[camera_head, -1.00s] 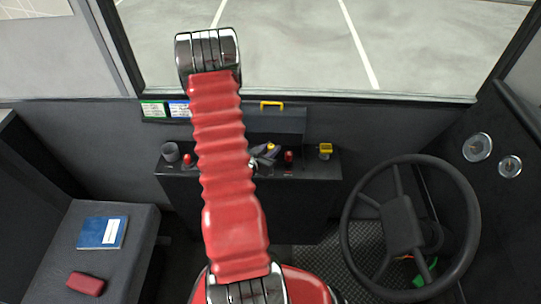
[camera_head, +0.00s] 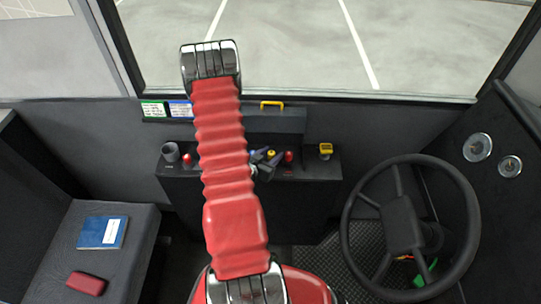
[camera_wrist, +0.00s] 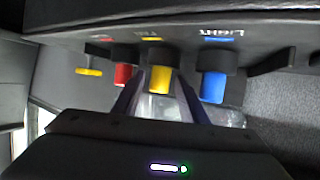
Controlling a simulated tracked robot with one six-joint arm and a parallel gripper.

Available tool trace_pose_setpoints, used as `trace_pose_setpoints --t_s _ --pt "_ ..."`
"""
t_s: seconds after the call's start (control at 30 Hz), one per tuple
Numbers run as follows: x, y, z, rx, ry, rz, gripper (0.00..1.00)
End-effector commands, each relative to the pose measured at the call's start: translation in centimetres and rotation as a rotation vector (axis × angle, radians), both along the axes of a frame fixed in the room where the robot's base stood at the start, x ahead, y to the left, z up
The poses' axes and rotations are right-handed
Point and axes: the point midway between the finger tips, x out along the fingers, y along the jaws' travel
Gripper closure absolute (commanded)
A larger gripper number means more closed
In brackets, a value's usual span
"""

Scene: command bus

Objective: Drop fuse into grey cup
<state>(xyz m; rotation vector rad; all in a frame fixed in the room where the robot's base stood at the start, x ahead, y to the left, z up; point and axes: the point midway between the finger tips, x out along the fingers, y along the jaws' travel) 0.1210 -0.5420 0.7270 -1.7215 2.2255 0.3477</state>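A grey cup (camera_head: 170,151) stands upright at the left end of the dark console below the windscreen. A yellow piece (camera_wrist: 160,80) with a black cap is in the wrist view, in a row between a red (camera_wrist: 123,74) and a blue piece (camera_wrist: 213,86). The yellow piece also shows in the head view (camera_head: 271,153). I cannot tell for certain which piece is the fuse. My gripper (camera_wrist: 161,84) has its fingers apart, one on each side of the yellow piece. Contact cannot be made out. In the head view my arm hides part of the gripper and the console.
A red knob (camera_head: 187,159) stands beside the cup. Another yellow piece (camera_head: 326,149) is at the console's right end. A dark box with a yellow handle (camera_head: 272,104) sits behind. The steering wheel (camera_head: 410,228) is at the right, the seat (camera_head: 130,262) at the left.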

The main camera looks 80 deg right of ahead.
Motion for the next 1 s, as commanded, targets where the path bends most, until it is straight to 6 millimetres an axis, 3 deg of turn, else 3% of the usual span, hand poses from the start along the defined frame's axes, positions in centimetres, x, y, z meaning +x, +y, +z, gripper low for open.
trace_pose_setpoints --t_s 0.33,1.0 --pt "0.1 0.3 -0.4 0.001 0.001 0.002 0.61" --pt "2.5 8.8 3.5 0.001 0.000 0.005 0.61"
